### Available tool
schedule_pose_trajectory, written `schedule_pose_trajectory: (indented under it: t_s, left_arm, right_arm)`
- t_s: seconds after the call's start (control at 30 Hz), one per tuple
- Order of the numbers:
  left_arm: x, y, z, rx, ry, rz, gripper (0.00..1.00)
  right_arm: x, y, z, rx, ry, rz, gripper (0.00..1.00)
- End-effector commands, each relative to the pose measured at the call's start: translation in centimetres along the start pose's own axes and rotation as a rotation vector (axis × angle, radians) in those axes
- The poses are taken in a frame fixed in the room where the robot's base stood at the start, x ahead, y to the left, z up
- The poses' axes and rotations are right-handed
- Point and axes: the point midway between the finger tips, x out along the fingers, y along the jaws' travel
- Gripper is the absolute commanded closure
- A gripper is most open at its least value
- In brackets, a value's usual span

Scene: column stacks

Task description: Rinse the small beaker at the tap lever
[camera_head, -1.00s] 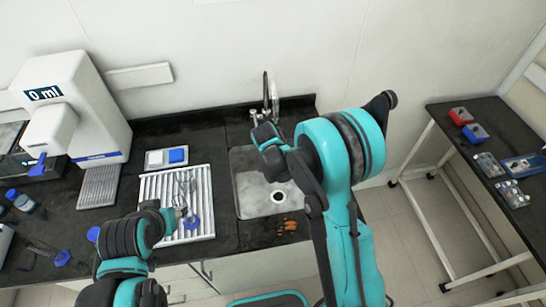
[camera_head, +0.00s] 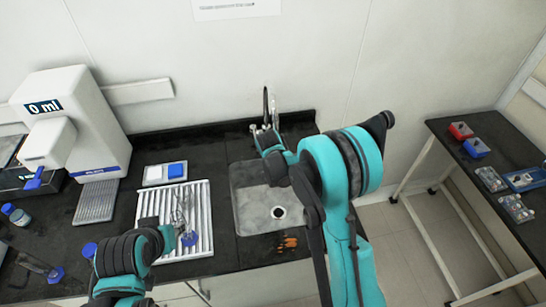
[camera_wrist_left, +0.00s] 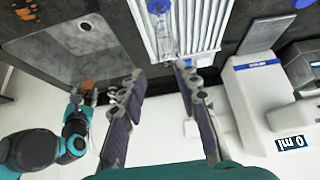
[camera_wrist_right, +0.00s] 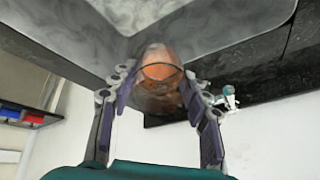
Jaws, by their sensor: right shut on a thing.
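My right gripper (camera_wrist_right: 157,84) is shut on a clear glass vessel, which looks like the small beaker (camera_wrist_right: 160,72); an orange tint shows through it. In the head view my right gripper (camera_head: 268,141) is over the back of the sink, close to the tap (camera_head: 265,105); the beaker is not clear there. The tap lever is too small to tell from the tap base. My left gripper (camera_wrist_left: 160,73) is open and empty, with its fingers apart, near the white drying rack (camera_head: 147,212). Clear glassware (camera_wrist_left: 160,38) on the rack lies beyond its fingertips.
The sink basin (camera_head: 247,217) is empty around its drain. Orange pieces (camera_head: 287,243) lie at its front edge. A white dispenser (camera_head: 85,115) reading "0 ml" stands at the left. A blue-lidded flask (camera_head: 15,213) is at the far left. A side table (camera_head: 500,160) stands at the right.

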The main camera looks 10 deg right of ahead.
Motion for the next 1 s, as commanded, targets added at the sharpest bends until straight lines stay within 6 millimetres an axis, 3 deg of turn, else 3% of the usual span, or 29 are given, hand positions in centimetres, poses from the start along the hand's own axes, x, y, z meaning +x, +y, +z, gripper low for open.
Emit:
schedule_pose_trajectory:
  t_s: [0.17, 0.47, 0.7, 1.0]
  left_arm:
    - [-0.6, 0.8, -3.6, -0.008, -0.029, 0.017, 0.68]
    - [-0.2, 3.8, -14.1, -0.035, -0.132, 0.065, 0.68]
    - [2.5, 7.0, -21.6, -0.053, -0.220, 0.099, 0.68]
    - [8.2, 11.9, -28.5, -0.070, -0.332, 0.134, 0.68]
  right_arm:
    - [0.0, 0.0, 0.0, 0.000, 0.000, 0.000, 0.82]
    - [0.0, 0.0, 0.0, 0.000, 0.000, 0.000, 0.82]
    - [0.0, 0.0, 0.0, 0.000, 0.000, 0.000, 0.82]
    - [0.0, 0.0, 0.0, 0.000, 0.000, 0.000, 0.82]
